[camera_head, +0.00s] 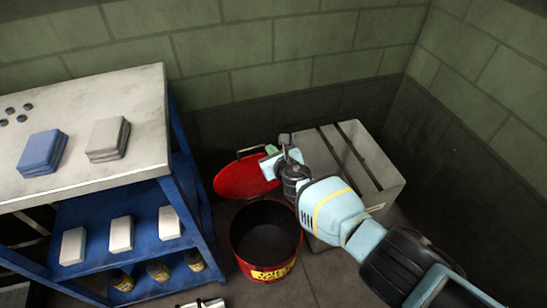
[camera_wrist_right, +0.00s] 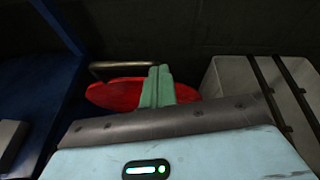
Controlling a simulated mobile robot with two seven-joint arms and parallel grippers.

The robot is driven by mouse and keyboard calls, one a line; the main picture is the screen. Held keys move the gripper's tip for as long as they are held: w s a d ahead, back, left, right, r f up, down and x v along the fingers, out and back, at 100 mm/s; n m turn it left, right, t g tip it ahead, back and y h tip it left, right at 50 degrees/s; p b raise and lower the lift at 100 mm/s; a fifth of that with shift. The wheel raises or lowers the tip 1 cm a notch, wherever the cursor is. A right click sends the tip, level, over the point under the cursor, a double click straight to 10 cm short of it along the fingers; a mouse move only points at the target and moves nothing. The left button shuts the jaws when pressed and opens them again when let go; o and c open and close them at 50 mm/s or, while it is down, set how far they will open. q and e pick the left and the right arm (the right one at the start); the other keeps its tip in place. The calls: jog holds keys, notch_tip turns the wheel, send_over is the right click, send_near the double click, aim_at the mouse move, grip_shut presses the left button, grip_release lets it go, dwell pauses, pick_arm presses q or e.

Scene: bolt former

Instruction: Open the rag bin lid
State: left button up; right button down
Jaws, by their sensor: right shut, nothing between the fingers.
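The round red rag bin (camera_head: 267,267) stands on the floor with its dark inside exposed. Its red lid (camera_head: 243,180) is raised and tilted back behind the bin's rear rim. The lid's bar handle (camera_head: 246,152) is at its far edge. In the right wrist view, the lid (camera_wrist_right: 112,95) and handle (camera_wrist_right: 115,66) lie beyond my fingers. My right gripper (camera_head: 270,152) is shut and empty at the lid's upper right; it also shows in the wrist view (camera_wrist_right: 157,72), overlapping the lid. Whether it touches the lid is unclear. My left gripper is not recognisable in view.
A blue shelf unit (camera_head: 180,185) with a grey top (camera_head: 80,120) stands left of the bin, holding folded cloths, white boxes and bottles. A grey crate-like box (camera_head: 385,170) with dark straps stands to the right. A block wall (camera_head: 290,95) is close behind.

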jog(key=shift+w+a+r, duration=0.1)
jog(key=shift+w+a, duration=0.05)
jog(key=shift+w, duration=0.4)
dwell(0.4)
jog(key=p+v, duration=0.7)
jog(key=p, duration=0.1)
jog(key=shift+s+r, duration=0.15)
jog(key=shift+s, duration=0.25)
